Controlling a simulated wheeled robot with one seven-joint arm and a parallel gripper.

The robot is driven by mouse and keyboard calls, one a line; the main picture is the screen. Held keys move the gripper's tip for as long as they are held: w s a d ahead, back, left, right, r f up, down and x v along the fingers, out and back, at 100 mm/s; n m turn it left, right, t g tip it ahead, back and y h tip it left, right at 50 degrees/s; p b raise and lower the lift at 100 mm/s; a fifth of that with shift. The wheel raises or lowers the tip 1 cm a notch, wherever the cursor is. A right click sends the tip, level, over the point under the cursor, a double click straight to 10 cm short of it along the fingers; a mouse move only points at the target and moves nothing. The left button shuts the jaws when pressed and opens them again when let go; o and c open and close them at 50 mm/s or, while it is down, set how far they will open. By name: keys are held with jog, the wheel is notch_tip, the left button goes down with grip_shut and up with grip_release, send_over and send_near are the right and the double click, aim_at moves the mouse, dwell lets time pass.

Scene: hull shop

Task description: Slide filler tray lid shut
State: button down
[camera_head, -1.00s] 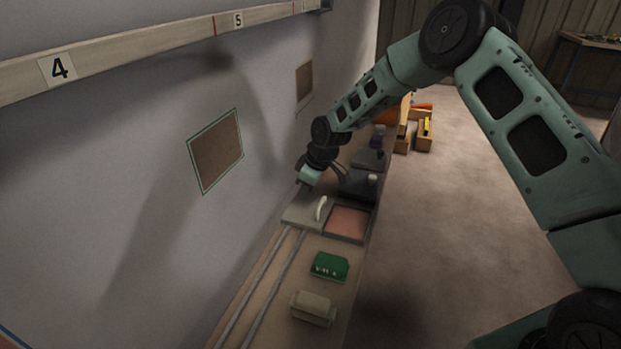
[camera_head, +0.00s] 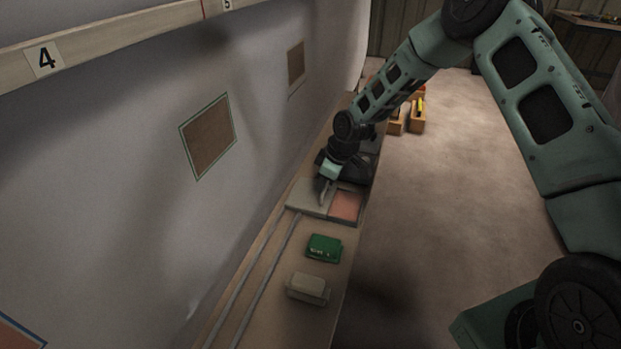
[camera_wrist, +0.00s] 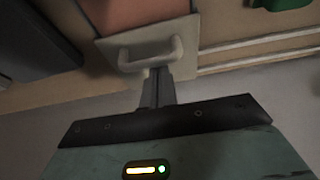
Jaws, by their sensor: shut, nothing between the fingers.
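The filler tray (camera_head: 346,206) sits on the narrow ledge, with pinkish filler showing in its right part. Its pale grey lid (camera_head: 304,199) covers the left part, toward the wall, so the tray is partly open. My gripper (camera_head: 324,191) is shut and empty, low over the lid, and partly hides the handle in the head view. In the wrist view the lid's white loop handle (camera_wrist: 150,53) stands up from the lid (camera_wrist: 184,38), with the pink filler (camera_wrist: 130,12) beyond. My fingers (camera_wrist: 157,80) end close to the handle's near side; I cannot tell whether they touch it.
A green box (camera_head: 324,248) and a beige block (camera_head: 308,288) stand on the ledge nearer the camera. Two rails (camera_head: 262,284) run along it beside the wall. Dark items crowd the ledge behind my gripper. Wooden bins (camera_head: 416,118) stand beyond; the floor at right is clear.

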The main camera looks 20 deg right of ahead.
jog(key=s+d, duration=0.1)
jog(key=d, duration=0.1)
jog(key=s+d+p, duration=0.1)
jog(key=s+d, duration=0.1)
jog(key=s+d+p, duration=0.1)
jog(key=s+d, duration=0.1)
jog(key=d, duration=0.1)
jog(key=shift+r, duration=0.1)
jog(key=shift+s+d, duration=0.2)
jog(key=shift+s, duration=0.05)
jog(key=w+a, duration=0.1)
jog(key=a+r, duration=0.1)
jog(key=w+a, duration=0.1)
jog(key=shift+w+r, duration=0.25)
jog(key=shift+w, duration=0.05)
jog(key=v, duration=0.9)
jog(key=s+a+r+m+g+h+p, duration=0.1)
jog(key=s+a+r+p, duration=0.2)
jog(key=s+a+r, duration=0.7)
jog(key=s+a+r+g+h+p, duration=0.1)
jog(key=s+a+r+p, duration=0.2)
jog(key=s+a+r, duration=0.65)
jog(key=s+d+r+m+p, duration=0.1)
jog(key=s, duration=0.6)
jog(key=s+d+r+m+p, duration=0.1)
jog(key=s+d+r, duration=0.1)
jog(key=s, duration=0.5)
jog(key=shift+r+h, duration=0.15)
jog(key=shift+h, duration=0.15)
